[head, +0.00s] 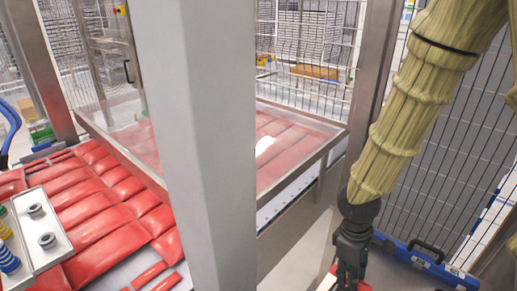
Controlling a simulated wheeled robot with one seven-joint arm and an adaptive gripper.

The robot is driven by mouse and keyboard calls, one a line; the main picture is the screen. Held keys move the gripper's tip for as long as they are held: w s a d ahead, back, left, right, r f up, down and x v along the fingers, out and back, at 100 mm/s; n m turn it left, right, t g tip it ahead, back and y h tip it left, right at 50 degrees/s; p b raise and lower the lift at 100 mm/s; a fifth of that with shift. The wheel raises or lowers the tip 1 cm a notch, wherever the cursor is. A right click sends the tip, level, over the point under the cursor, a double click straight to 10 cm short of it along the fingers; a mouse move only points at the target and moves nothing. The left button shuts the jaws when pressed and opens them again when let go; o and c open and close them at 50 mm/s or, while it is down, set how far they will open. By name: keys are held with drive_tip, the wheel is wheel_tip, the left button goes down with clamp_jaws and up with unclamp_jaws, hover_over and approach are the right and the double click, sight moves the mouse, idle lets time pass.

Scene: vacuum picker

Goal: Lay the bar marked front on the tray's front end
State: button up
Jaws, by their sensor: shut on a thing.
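My gripper (348,277) hangs at the bottom edge, right of centre, with its fingers pointing down and partly cut off by the picture's edge. It is shut on a red thing (364,286), of which only small bits show beside the fingers. I cannot tell whether this is the bar marked front, and no marking is readable. I cannot make out the tray or its front end for sure.
A thick grey post (205,150) blocks the middle. Red cushioned pads (105,215) cover the bed at left, under a white plate (53,222) with round fittings. A metal-framed table edge (300,185) lies left of my arm. A blue case (425,258) stands behind my gripper.

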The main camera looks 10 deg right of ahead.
wheel_tip(320, 180, up, 14)
drive_tip(key=p, duration=0.9)
drive_tip(key=w+a+f+m+b, duration=0.2)
drive_tip(key=w+f, duration=0.3)
drive_tip(key=f, duration=0.4)
drive_tip(key=w+a+f+m+b, duration=0.3)
drive_tip(key=w+a+f+b, duration=0.1)
drive_tip(key=f, duration=0.6)
drive_tip(key=w+a+f+m+y+b, duration=0.1)
drive_tip(key=w+a+f+m+b, duration=0.1)
drive_tip(key=w+a+f, duration=0.3)
wheel_tip(320, 180, down, 4)
drive_tip(key=shift+w+a+f+m+b, duration=0.15)
drive_tip(key=shift+w+f+m+b, duration=0.1)
drive_tip(key=shift+w+m+b, duration=0.25)
